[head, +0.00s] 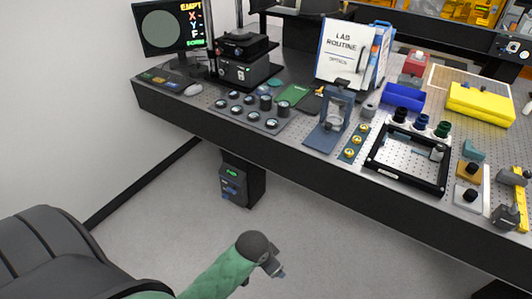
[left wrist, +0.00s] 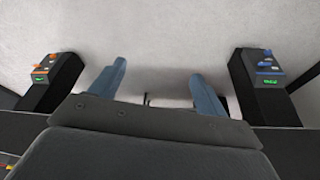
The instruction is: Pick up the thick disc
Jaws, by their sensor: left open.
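Several small dark-rimmed discs stand on a dark tray (head: 283,117) at the left part of the bench. One of them, taller than the others, looks like the thick disc (head: 266,102), at the tray's back right; I cannot be sure at this size. My left gripper (head: 279,272) is low over the floor in front of the bench, well below and apart from the discs. In the left wrist view its two blue fingers (left wrist: 157,85) are spread with nothing between them. My right gripper does not show.
The bench (head: 330,172) has a dark front edge. A monitor (head: 171,28) and stacked boxes (head: 243,60) stand at its left; a blue-grey stand (head: 330,125) and black frame (head: 405,183) are right of the discs. The floor between is clear.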

